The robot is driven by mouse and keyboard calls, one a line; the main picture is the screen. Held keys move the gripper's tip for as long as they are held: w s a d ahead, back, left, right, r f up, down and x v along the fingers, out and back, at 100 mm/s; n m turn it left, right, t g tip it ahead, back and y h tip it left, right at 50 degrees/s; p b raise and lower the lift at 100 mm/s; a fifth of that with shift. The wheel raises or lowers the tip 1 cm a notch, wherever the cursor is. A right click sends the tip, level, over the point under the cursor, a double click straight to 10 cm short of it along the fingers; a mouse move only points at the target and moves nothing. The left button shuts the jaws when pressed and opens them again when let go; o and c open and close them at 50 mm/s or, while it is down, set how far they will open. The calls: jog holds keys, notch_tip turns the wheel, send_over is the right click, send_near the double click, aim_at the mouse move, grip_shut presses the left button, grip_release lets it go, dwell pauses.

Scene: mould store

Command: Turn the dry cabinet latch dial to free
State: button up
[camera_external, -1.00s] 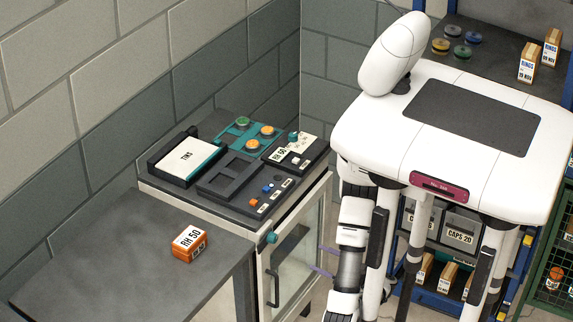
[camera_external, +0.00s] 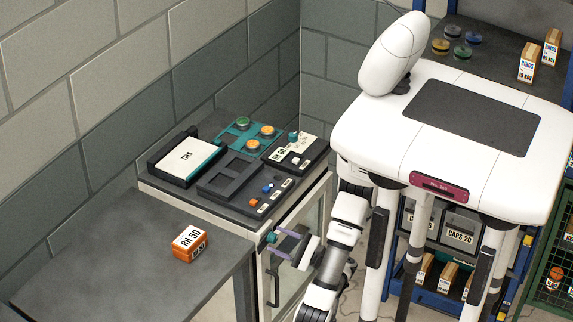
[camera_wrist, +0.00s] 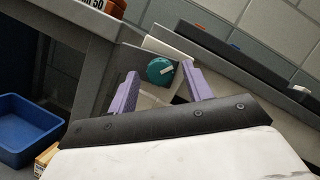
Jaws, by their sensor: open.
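The latch dial (camera_external: 271,237) is a small teal knob at the upper left corner of the dry cabinet's glass door (camera_external: 296,254). In the wrist view the dial (camera_wrist: 160,70) shows a pale pointer mark directed up and to the right. My gripper (camera_external: 288,243) has purple fingers and is open, with its tips close to the dial. In the wrist view my gripper (camera_wrist: 162,80) has one finger on each side of the dial, with gaps visible. I cannot tell whether the tips reach past its face. The cabinet's dark handle (camera_external: 273,286) hangs below the dial.
An orange RH 50 box (camera_external: 190,243) sits on the grey bench (camera_external: 110,255) at left. A blue bin (camera_wrist: 25,128) is low in the wrist view.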

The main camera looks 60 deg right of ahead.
jog(key=c, duration=1)
jog(key=shift+a+m, duration=0.1)
jog(key=shift+m, duration=0.2)
jog(key=shift+m+t+h, duration=0.3)
jog(key=shift+m, duration=0.3)
jog(key=o, duration=1)
